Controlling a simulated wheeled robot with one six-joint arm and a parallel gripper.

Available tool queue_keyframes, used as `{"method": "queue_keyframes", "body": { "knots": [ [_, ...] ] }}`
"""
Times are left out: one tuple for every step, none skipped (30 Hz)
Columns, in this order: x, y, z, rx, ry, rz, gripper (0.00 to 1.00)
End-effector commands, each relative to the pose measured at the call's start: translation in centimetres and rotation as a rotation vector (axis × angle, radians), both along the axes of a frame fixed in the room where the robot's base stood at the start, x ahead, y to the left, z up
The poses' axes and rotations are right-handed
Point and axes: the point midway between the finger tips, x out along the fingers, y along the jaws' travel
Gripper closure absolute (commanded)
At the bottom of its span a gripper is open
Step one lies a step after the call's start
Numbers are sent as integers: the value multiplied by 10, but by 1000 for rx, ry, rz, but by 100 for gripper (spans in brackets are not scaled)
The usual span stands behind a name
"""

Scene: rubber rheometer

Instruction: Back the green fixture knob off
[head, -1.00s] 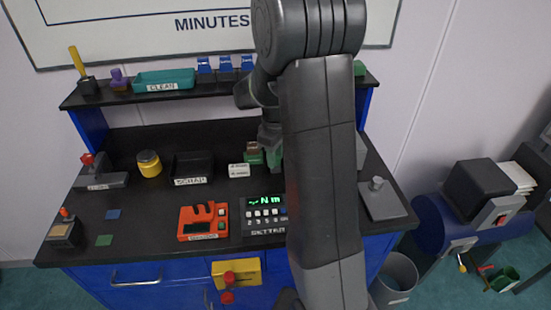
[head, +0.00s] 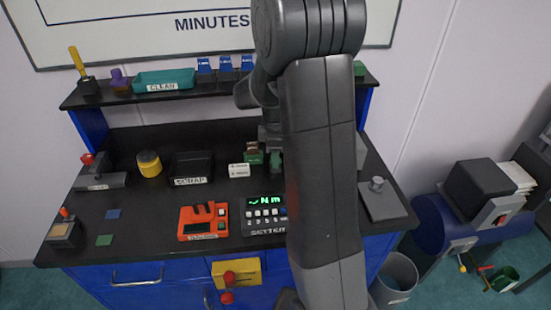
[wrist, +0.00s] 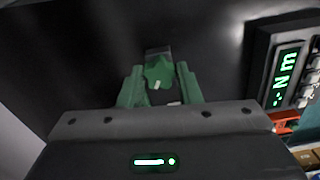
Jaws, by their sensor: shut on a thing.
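In the wrist view the green fixture knob (wrist: 159,73) sits between the two green fingers of my gripper (wrist: 159,88), which is shut on it. A small pale mark shows on the knob's face, and a grey part shows just beyond it. In the head view my gripper (head: 275,160) points down at the back of the bench, left of my arm. A green fixture (head: 253,157) with a brownish top stands just left of the fingers. The knob itself cannot be made out clearly there, as my gripper and arm cover that spot.
The setter box (head: 265,215) with a lit "N m" display stands in front, beside a red-orange device (head: 203,222). A white labelled block (head: 239,170) and the black scrap tray (head: 192,168) lie to the left. A grey plate (head: 385,200) lies right of my arm.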

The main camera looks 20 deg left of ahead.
Motion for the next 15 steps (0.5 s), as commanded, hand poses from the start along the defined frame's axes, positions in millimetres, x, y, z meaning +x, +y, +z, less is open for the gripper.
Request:
{"method": "queue_keyframes", "body": {
  "knots": [
    [0, 0, 0, 0, 1, 51, 92],
    [0, 0, 0, 0, 1, 86, 92],
    [0, 0, 0, 0, 1, 131, 92],
    [0, 0, 0, 0, 1, 163, 92],
    [0, 0, 0, 0, 1, 192, 92],
    [0, 0, 0, 0, 1, 225, 92],
    [0, 0, 0, 0, 1, 247, 92],
    [0, 0, -1, -1, 1, 264, 92],
    [0, 0, -1, -1, 1, 280, 92],
    [0, 0, -1, -1, 1, 288, 92],
    [0, 0, -1, -1, 1, 293, 92],
    [0, 0, -1, -1, 1, 296, 92],
    [0, 0, -1, -1, 1, 295, 92],
    [0, 0, -1, -1, 1, 295, 92],
    [0, 0, -1, -1, 1, 294, 92]
  ]
}}
